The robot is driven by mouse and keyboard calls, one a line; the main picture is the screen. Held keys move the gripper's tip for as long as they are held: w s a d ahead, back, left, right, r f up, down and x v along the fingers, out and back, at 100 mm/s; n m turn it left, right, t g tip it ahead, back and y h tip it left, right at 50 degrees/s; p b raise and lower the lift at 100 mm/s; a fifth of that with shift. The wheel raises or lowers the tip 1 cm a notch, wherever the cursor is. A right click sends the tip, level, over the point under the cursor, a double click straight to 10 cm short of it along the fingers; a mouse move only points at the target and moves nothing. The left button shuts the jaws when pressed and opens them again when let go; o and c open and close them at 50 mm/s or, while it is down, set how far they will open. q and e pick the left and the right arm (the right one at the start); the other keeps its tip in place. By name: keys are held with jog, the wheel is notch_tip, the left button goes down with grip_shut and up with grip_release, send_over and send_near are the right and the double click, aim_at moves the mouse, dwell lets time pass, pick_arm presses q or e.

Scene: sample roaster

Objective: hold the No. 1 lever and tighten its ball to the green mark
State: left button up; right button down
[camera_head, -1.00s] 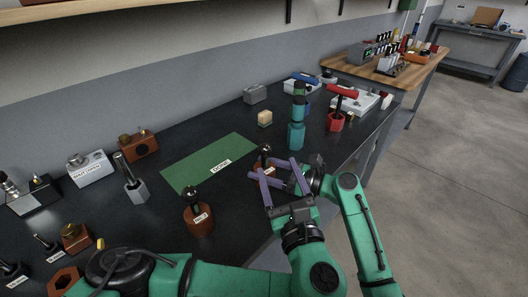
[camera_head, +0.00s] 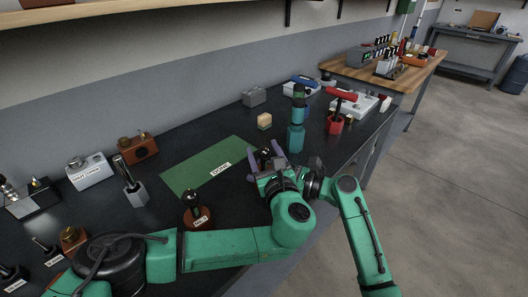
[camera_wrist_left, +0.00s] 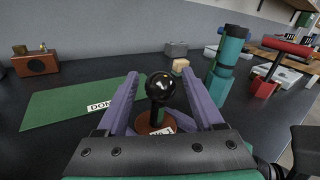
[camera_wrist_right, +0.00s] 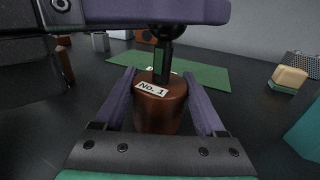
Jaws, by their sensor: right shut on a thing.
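The No. 1 lever stands on the black bench, its brown round base (camera_wrist_right: 158,112) labelled "No. 1" and its dark stem (camera_wrist_right: 163,58) upright in the right wrist view. Its glossy black ball (camera_wrist_left: 161,86) shows in the left wrist view. My right gripper (camera_wrist_right: 160,84) is shut on the brown base.
A green mat (camera_head: 205,168) marked DONE lies left of the lever. Another ball lever, brown-based (camera_head: 197,217), stands nearer to me. A teal cylinder (camera_head: 296,138) and a red-handled tool (camera_head: 336,122) stand to the right. A beige block (camera_head: 264,120) sits behind.

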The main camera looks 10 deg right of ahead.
pick_arm(q)
grip_shut()
jog(key=shift+f+h, duration=0.1)
jog(key=shift+h, duration=0.2)
jog(key=shift+m+h, duration=0.8)
jog(key=shift+h, duration=0.1)
jog(key=shift+o, duration=1.2)
grip_release()
jog(key=shift+s, duration=0.15)
jog(key=s+a, duration=0.1)
jog(key=s, duration=1)
jog(key=shift+s, duration=0.4)
